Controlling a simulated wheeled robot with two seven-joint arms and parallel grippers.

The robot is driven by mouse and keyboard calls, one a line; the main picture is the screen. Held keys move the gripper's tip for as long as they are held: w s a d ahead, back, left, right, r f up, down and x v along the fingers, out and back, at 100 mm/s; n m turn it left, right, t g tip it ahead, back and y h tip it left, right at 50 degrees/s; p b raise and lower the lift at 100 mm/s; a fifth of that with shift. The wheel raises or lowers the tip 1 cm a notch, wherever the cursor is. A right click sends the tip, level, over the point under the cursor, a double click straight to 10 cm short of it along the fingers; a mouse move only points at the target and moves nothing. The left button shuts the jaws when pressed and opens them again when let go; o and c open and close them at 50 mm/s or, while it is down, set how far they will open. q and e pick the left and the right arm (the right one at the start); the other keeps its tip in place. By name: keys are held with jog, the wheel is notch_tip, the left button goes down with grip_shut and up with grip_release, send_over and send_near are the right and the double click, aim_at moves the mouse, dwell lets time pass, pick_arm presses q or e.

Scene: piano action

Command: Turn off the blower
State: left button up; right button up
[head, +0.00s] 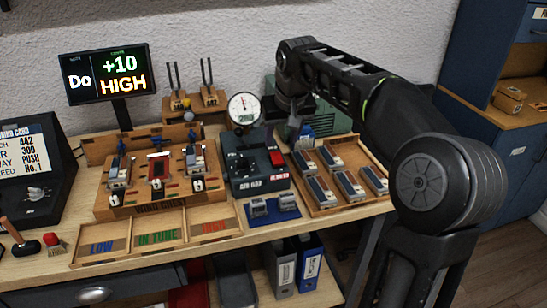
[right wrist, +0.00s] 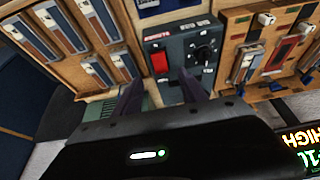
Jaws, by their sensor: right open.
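A dark control box (head: 257,175) stands on the bench with a round gauge above it. On its right side is a red rocker switch (head: 277,158), with a small red label below. In the right wrist view the red switch (right wrist: 159,62) and a black knob (right wrist: 204,53) show on the box face. My right gripper (head: 294,128) hangs above and behind the switch, apart from it as far as I can tell. In the wrist view its two open fingers (right wrist: 162,92) point toward the box, with nothing between them. My left gripper is not in view.
A wooden tray of several grey-blue blocks (head: 345,188) lies right of the box. A green ribbed unit (head: 325,124) is behind. A screen (head: 106,73) reads "Do +10 HIGH". Blue pad (head: 262,217) lies in front.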

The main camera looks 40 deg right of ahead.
aim_at(277, 157)
jog(key=shift+r, duration=0.1)
jog(key=x, duration=0.8)
jog(key=shift+c, duration=0.3)
grip_shut()
dwell(0.4)
